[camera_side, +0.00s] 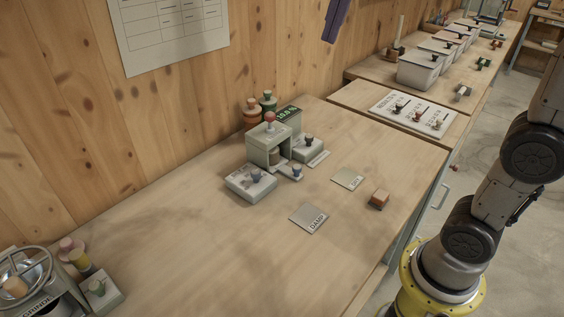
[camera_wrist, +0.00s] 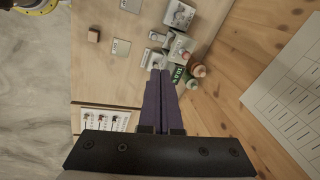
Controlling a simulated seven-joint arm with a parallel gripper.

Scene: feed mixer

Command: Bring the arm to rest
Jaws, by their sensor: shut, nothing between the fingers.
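My gripper (camera_side: 331,38) shows at the top edge of the side view as a purple finger end, in front of the wooden wall and high above the bench. The rest of the hand is cut off there. In the wrist view its two purple fingers (camera_wrist: 160,74) lie side by side with nothing between them. The gripper is shut and empty, apart from everything on the bench. My arm rises at the right of the side view.
A switch panel (camera_side: 412,112) and lidded bins (camera_side: 418,70) stand farther back. A paper chart (camera_side: 170,32) hangs on the wall.

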